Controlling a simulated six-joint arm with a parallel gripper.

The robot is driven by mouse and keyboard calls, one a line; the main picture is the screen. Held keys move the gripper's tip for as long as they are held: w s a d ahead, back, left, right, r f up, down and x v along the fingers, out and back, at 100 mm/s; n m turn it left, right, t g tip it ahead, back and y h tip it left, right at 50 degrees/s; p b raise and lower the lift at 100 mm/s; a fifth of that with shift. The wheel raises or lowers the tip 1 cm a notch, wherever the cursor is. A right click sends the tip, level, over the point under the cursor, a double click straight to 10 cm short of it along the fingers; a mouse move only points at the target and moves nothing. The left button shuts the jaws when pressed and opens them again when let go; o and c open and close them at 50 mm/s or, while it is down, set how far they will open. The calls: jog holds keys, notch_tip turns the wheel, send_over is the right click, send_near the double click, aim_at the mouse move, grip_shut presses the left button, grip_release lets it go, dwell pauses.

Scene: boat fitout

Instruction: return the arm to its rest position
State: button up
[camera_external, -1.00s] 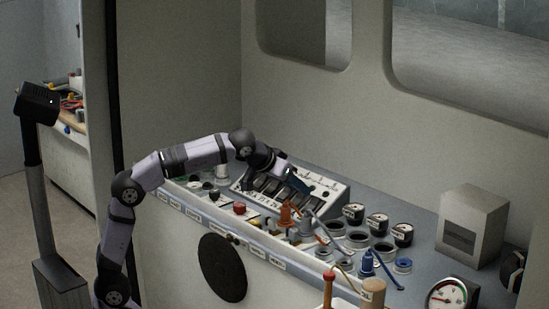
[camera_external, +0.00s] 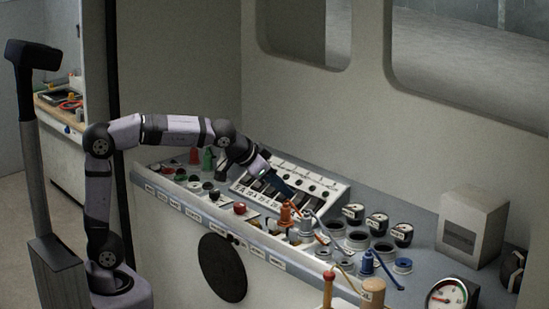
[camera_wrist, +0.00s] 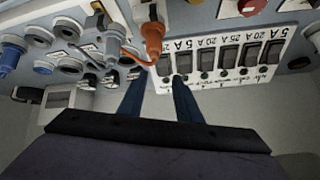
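My gripper (camera_external: 292,193) reaches over the sloped front of the breaker panel (camera_external: 333,190), a white box with a row of dark switches. In the wrist view my gripper (camera_wrist: 158,85) has its two dark blue fingers apart, with nothing seen held between them. The lower edge of the breaker panel (camera_wrist: 228,84), with "5 A", "20 A" and "25 A" labels, lies beyond the right finger. An orange plug (camera_wrist: 153,40) with an orange wire stands beyond the fingertips. Whether the fingers touch anything is unclear.
The console (camera_external: 420,270) carries several round sockets, a blue plug (camera_external: 367,262), dark gauges (camera_external: 353,212) and a red button (camera_external: 240,208). A grey box (camera_external: 470,228) and a dial (camera_external: 446,297) stand at the right. The wall and windows rise behind. Open space lies above the console.

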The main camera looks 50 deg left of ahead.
jog(key=s+d+f+n+g+h, duration=0.25)
jog(key=s+d+f, duration=0.25)
jog(key=s+d, duration=0.25)
jog(key=s+d+f+n+g+h, duration=0.2)
jog(key=s+d+f+n+h, duration=0.15)
jog(key=s+d, duration=0.4)
jog(key=a+f+y+b, duration=0.4)
jog(key=a+f, duration=1)
jog(key=a, duration=0.1)
jog(key=s+a+f+m+g+y+b, duration=0.1)
jog(key=s+a+f+g+b, duration=0.1)
jog(key=s+a+f, duration=0.3)
jog(key=s+a+f+m+g+y+b, duration=0.1)
jog(key=s+a+f, duration=0.3)
jog(key=a, duration=0.6)
jog(key=shift+s+a+f+g+y+b, duration=0.35)
jog(key=shift+f+g+y, duration=0.25)
jog(key=shift+f, duration=0.35)
